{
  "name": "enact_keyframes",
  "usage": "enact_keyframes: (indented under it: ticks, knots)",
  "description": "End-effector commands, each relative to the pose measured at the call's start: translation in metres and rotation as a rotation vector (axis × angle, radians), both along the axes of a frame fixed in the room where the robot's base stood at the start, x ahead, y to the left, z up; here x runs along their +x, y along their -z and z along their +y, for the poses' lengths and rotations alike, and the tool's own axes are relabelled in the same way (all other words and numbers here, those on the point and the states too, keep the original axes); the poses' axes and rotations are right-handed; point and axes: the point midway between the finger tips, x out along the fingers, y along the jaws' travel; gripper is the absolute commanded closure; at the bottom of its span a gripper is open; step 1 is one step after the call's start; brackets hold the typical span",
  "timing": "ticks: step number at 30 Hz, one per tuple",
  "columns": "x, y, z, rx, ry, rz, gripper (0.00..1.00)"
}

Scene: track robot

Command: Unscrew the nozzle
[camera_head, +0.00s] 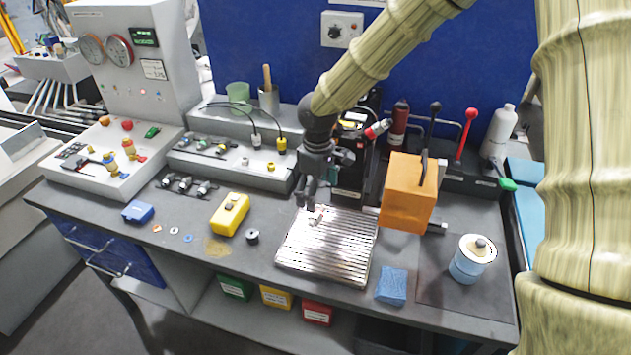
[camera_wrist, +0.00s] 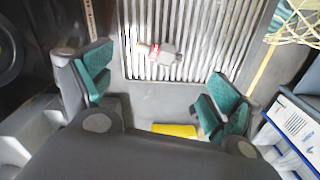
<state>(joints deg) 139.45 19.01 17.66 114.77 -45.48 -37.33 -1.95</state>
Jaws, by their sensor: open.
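My gripper (camera_head: 309,192) points down above the far left part of a ribbed metal tray (camera_head: 345,262). In the wrist view my gripper (camera_wrist: 160,95) is open, its teal-padded fingers wide apart with nothing between them. A small grey fitting with a red label and a pale tip (camera_wrist: 165,54) lies on the ribbed tray, ahead of the fingers; it also shows in the head view (camera_head: 317,218). A red-and-white tipped piece (camera_head: 378,128) sticks out from the black device (camera_head: 349,168) behind my gripper. I cannot tell which of these is the nozzle.
An orange block (camera_head: 409,192) stands right of the tray, near the black device. A yellow case (camera_head: 229,214), a blue box (camera_head: 138,212) and small rings lie left. A blue sponge (camera_head: 392,286) and a white-and-blue canister (camera_head: 471,260) are at right. Levers (camera_head: 467,135) rise behind.

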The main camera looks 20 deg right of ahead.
Motion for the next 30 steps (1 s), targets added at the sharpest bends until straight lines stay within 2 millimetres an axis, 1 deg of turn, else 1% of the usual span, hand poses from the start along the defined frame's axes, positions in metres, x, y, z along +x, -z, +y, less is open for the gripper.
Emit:
enact_keyframes:
  ticks: [3,9,15,21,30]
  knots:
    - [-0.001,0.016,0.000,-0.001,-0.001,0.004,0.10]
    - [0.000,0.042,0.001,0.000,-0.001,0.003,0.10]
    - [0.001,0.063,0.002,-0.001,-0.003,0.001,0.10]
    - [0.001,0.074,0.002,-0.001,-0.003,0.001,0.10]
    - [0.001,0.076,0.003,0.000,-0.004,0.000,0.10]
